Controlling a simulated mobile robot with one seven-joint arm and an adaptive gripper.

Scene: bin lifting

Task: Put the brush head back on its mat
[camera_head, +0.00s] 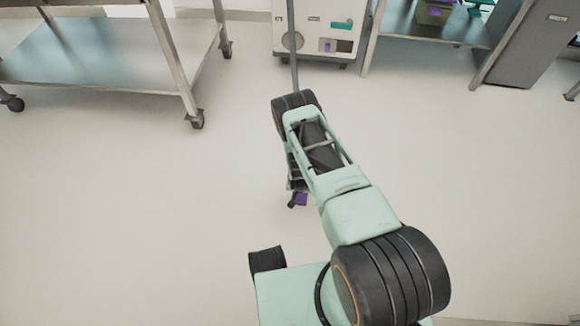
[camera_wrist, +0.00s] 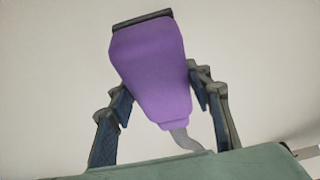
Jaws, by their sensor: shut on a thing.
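The brush head (camera_wrist: 150,75) is purple, with a dark strip along its top edge and a grey curved piece at its lower end. It fills the middle of the wrist view. My gripper (camera_wrist: 160,98) has one finger on each side of it and is shut on it. In the head view my gripper (camera_head: 295,198) hangs below my arm over bare floor. A small purple part of the brush head (camera_head: 301,199) shows beside the fingers. I cannot make out the mat in either view.
A steel cart (camera_head: 90,50) on wheels stands at the upper left. A white cabinet (camera_head: 300,25) with openings stands at the top middle. A steel table (camera_head: 430,28) with a bin (camera_head: 437,14) on it and a grey cabinet (camera_head: 530,45) are at the upper right. The floor between is clear.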

